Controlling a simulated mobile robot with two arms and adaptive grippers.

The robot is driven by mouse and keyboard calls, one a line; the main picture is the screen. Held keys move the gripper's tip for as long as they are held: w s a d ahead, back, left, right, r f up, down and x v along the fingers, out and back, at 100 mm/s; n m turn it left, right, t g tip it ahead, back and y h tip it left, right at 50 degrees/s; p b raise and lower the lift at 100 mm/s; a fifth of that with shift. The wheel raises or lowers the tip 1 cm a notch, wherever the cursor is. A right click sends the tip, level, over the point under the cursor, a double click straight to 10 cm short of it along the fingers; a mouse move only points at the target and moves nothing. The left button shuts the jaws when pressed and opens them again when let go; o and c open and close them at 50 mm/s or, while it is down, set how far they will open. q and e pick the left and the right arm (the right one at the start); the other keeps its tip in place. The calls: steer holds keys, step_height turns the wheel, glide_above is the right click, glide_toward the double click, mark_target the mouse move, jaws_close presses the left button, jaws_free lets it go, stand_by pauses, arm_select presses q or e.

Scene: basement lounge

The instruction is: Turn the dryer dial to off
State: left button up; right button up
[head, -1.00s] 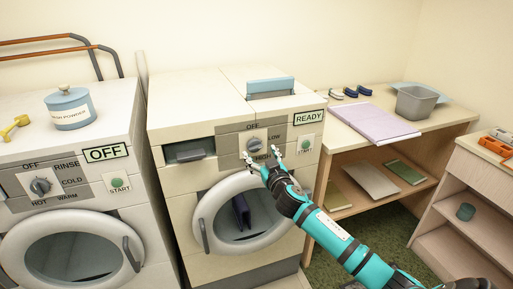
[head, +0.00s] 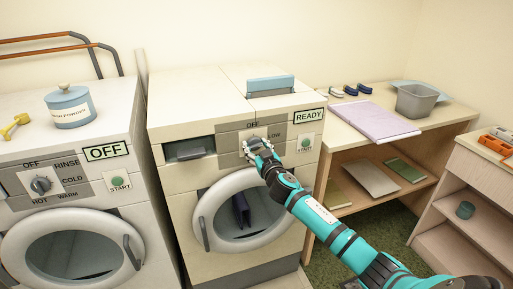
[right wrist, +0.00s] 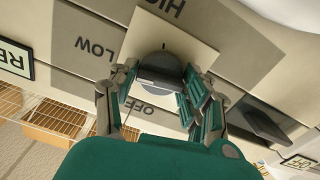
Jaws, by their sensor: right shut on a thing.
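The dryer (head: 180,210) is the cream machine in the middle of the head view, with a READY sign (head: 310,116). Its dial is mostly hidden behind my right gripper (head: 257,146) there. In the right wrist view the round grey dial (right wrist: 160,64) sits on a pale square plate, with HIGH, LOW and OFF printed around it. My right gripper (right wrist: 157,86) is shut on the dial, a finger on either side. I cannot tell surely which label the dial points to. My left gripper is not in view.
A washer (head: 20,225) with an OFF sign and its own dial (head: 41,186) stands at left. A green START button (head: 306,143) sits right of the dryer dial. The round dryer door (head: 208,195) is below. A wooden table (head: 440,125) stands at right.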

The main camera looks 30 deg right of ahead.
steer(key=shift+c, duration=1)
steer(key=shift+n, duration=0.3)
steer(key=n, duration=0.3)
steer(key=shift+n, duration=0.3)
steer(key=n+p, duration=0.1)
steer(key=n, duration=0.2)
steer(key=shift+n, duration=0.3)
steer(key=n, duration=0.4)
steer(key=shift+n+p, duration=0.3)
steer(key=shift+a+f+n, duration=0.1)
steer(key=shift+n, duration=1.7)
